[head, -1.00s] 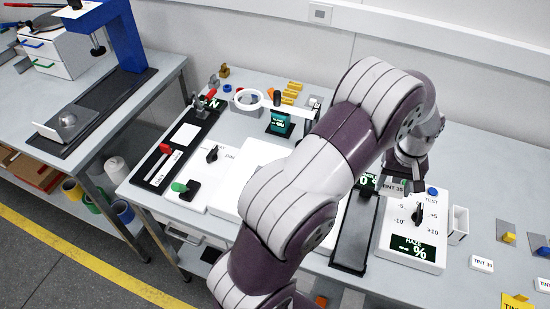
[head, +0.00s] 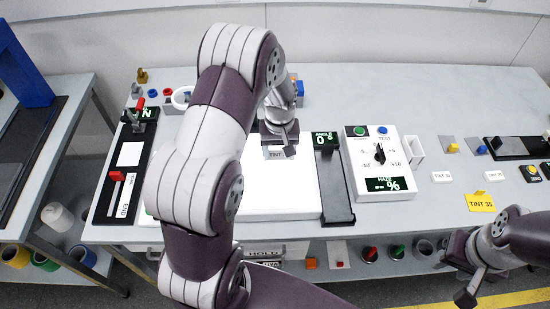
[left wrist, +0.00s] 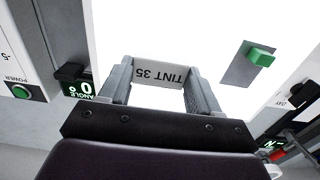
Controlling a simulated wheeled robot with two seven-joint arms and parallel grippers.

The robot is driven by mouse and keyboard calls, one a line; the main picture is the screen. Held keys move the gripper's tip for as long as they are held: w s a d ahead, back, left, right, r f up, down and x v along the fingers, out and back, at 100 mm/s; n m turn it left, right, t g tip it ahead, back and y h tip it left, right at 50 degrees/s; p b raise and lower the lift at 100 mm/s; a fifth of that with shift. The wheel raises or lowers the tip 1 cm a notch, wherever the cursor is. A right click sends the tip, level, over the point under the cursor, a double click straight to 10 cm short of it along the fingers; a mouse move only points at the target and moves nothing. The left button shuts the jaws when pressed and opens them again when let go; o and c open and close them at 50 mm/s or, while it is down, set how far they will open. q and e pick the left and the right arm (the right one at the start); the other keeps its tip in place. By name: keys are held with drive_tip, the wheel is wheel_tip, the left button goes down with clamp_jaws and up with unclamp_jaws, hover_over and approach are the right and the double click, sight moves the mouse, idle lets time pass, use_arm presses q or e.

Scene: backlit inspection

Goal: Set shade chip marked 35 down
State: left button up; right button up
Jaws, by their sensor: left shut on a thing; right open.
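The shade chip marked 35 shows its label upside down between my fingers in the left wrist view (left wrist: 160,74). In the head view the chip (head: 276,154) hangs under my left gripper (head: 279,142), with only part of its label readable. My left gripper is shut on it, over the bright white light panel (head: 285,200). I cannot tell whether the chip touches the panel. In the left wrist view, a grey chip with a green grip (left wrist: 248,62) lies on the panel, apart from my fingers. My right gripper (head: 462,283) is open and empty, low at the bottom right.
The angle display (head: 325,140) and its dark strip border the panel's right side. The haze meter (head: 383,165) stands beyond it. Chips with a yellow grip (head: 450,146) and a blue grip (head: 477,147), tint labels and a yellow TINT 35 card (head: 481,202) lie further right.

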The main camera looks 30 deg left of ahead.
sight(279, 156)
use_arm(q)
wheel_tip(279, 156, down, 4)
drive_tip(key=shift+s+r+p, duration=0.15)
drive_tip(key=shift+p, duration=0.4)
drive_tip(key=shift+f, duration=0.35)
drive_tip(key=shift+f, duration=0.2)
drive_tip(key=o, duration=1)
drive_tip(key=shift+o, duration=0.2)
